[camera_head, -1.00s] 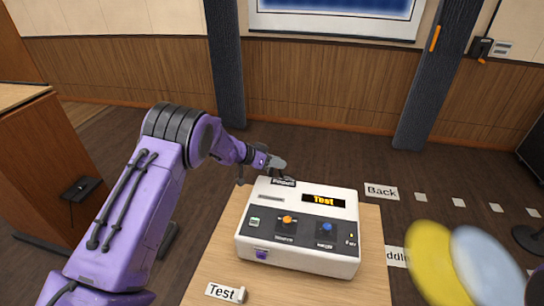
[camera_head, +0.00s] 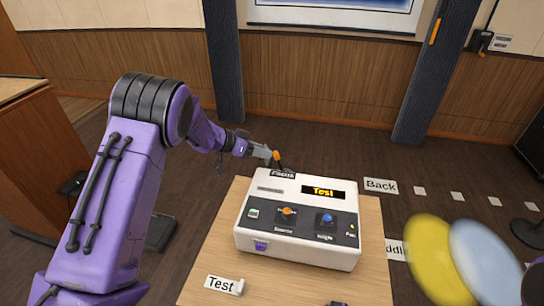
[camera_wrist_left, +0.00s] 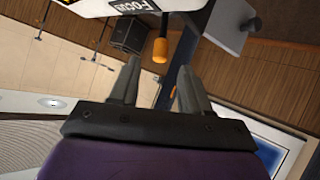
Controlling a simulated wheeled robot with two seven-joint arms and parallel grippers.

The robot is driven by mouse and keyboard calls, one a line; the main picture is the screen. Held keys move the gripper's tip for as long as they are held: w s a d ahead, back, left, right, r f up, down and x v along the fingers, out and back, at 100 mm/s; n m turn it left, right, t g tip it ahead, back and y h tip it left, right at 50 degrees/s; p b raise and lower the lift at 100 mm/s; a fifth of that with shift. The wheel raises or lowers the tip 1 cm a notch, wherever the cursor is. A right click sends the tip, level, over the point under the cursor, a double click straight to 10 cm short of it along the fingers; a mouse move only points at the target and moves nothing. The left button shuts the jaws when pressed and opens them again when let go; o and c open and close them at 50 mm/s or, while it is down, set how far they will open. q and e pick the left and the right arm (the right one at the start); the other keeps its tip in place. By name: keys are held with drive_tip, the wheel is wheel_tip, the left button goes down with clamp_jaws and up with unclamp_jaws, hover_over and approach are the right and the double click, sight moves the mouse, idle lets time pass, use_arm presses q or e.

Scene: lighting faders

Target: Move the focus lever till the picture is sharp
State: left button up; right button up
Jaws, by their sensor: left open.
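The white console (camera_head: 300,262) stands on a wooden table, with a Focus label (camera_head: 283,174) at its back edge. The focus lever, with an orange tip (camera_head: 278,156), rises behind that label. My left gripper (camera_head: 270,153) is open beside the lever's tip. In the left wrist view the orange tip (camera_wrist_left: 160,50) lies between the lines of the two fingers (camera_wrist_left: 158,82), just past their ends; I see no contact. Only the lower edge of the projection screen (camera_head: 335,15) shows, too little to judge sharpness.
The console has an orange knob (camera_head: 287,211), a blue knob (camera_head: 327,218) and a lit Test display (camera_head: 323,192). A Test card (camera_head: 222,285) lies front left on the table. Blurred yellow (camera_head: 437,260) and pale blue (camera_head: 484,258) discs stand at lower right.

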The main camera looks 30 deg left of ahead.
sight(276, 151)
use_arm(q)
drive_tip(key=v, duration=0.4)
idle(0.8)
drive_tip(key=w+d+f, duration=0.1)
drive_tip(key=w, duration=0.1)
drive_tip(key=w+d+f+t, duration=0.1)
drive_tip(key=w+d+f, duration=0.1)
drive_tip(key=w+d+f+t+b, duration=0.1)
drive_tip(key=w+d+f, duration=0.1)
drive_tip(key=shift+w+d+h, duration=0.2)
drive_tip(key=shift+w+h, duration=0.05)
drive_tip(key=shift+h, duration=0.15)
drive_tip(key=shift+w+d+f, duration=0.2)
drive_tip(key=shift+w+d, duration=0.05)
drive_tip(key=shift+w, duration=0.15)
drive_tip(key=shift+r, duration=0.1)
clamp_jaws()
